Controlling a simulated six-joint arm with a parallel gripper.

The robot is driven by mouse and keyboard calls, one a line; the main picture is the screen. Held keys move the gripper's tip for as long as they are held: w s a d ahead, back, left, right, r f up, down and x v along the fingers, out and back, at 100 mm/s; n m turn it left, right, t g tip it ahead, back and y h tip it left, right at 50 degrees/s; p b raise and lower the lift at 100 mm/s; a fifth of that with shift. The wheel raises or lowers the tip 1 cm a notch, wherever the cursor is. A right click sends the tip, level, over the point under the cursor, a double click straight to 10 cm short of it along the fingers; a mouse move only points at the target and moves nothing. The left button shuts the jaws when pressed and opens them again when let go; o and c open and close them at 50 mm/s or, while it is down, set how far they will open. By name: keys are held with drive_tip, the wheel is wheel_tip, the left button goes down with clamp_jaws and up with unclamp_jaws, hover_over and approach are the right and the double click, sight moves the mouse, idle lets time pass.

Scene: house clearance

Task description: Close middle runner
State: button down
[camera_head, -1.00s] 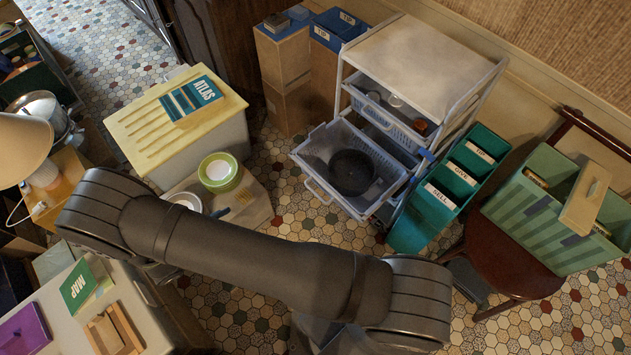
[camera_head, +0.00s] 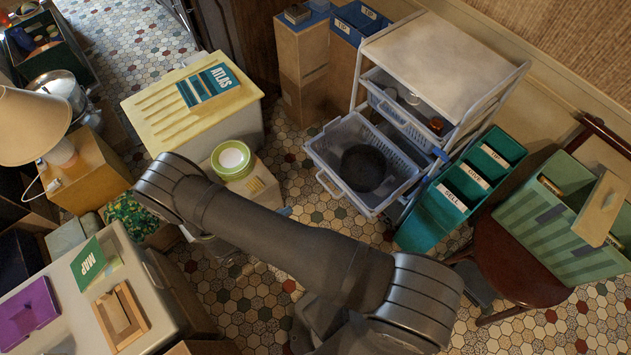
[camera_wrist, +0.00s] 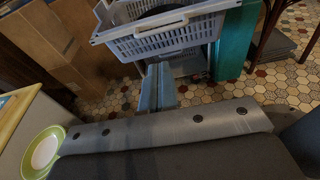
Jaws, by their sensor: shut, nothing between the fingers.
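The middle runner is a grey-blue plastic basket (camera_head: 335,160) pulled well out of a white trolley (camera_head: 430,50). A dark round pan or bowl (camera_head: 363,168) lies in it. The wrist view shows the basket's front wall and rim (camera_wrist: 170,45) just beyond my gripper (camera_wrist: 158,70). The gripper's two fingers are together, empty, and point at the basket's front. I cannot tell whether the tips touch it. In the head view only a small bluish bit of the gripper (camera_head: 285,211) shows past my arm, short of the basket's front left.
An upper basket (camera_head: 400,115) with small items sits above the runner. A teal sorter (camera_head: 425,225) stands close on its right, cardboard boxes (camera_head: 303,65) behind left. A low stand with a green-rimmed plate (camera_head: 232,160) is left. Tiled floor is open before the basket.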

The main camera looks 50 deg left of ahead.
drive_tip(key=w+f, duration=0.2)
drive_tip(key=w, duration=1.1)
drive_tip(key=shift+w+f, duration=0.35)
drive_tip(key=w, duration=0.4)
drive_tip(key=shift+w, duration=0.15)
approach(335, 181)
drive_tip(key=w, duration=0.3)
drive_tip(key=w+f, duration=0.1)
drive_tip(key=w, duration=0.2)
drive_tip(key=shift+w+f, duration=0.15)
drive_tip(key=shift+w, duration=0.25)
idle(0.9)
